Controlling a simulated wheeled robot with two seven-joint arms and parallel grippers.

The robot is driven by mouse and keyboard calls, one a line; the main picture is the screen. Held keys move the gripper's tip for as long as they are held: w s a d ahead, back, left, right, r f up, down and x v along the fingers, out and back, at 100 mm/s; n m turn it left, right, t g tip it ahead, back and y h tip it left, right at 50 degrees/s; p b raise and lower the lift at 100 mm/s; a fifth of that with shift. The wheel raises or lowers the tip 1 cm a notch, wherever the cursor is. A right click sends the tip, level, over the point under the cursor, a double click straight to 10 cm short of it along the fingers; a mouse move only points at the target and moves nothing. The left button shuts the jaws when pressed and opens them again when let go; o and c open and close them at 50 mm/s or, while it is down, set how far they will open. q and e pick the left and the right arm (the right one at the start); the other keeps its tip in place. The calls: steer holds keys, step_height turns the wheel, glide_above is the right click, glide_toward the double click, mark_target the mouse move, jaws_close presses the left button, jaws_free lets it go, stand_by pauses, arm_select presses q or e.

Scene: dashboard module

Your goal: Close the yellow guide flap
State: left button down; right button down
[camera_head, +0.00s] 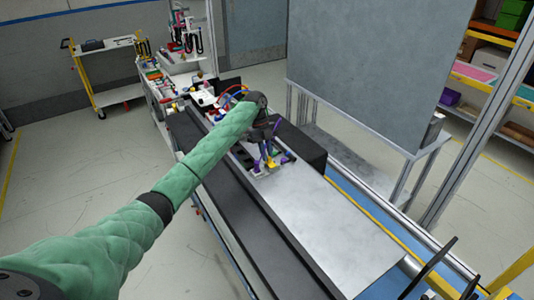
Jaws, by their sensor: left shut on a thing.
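The dashboard module (259,171) sits on the metal work surface, with dark slots and small purple and blue parts around it. The yellow guide flap (270,162) is a small yellow piece on the module, partly hidden by my gripper; its exact angle is too small to tell. My left gripper (268,150) reaches down over the module from a green-sleeved arm. It is shut at the yellow flap, the fingertips small and hard to separate from the parts there.
The bare metal plate (330,231) in front of the module is clear. A black box (298,148) stands right beside the module. A large grey panel (375,65) rises behind. Coloured cables and parts (215,95) crowd the far end.

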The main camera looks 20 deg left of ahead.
arm_select(q)
steer(key=c, duration=1.4)
jaws_free()
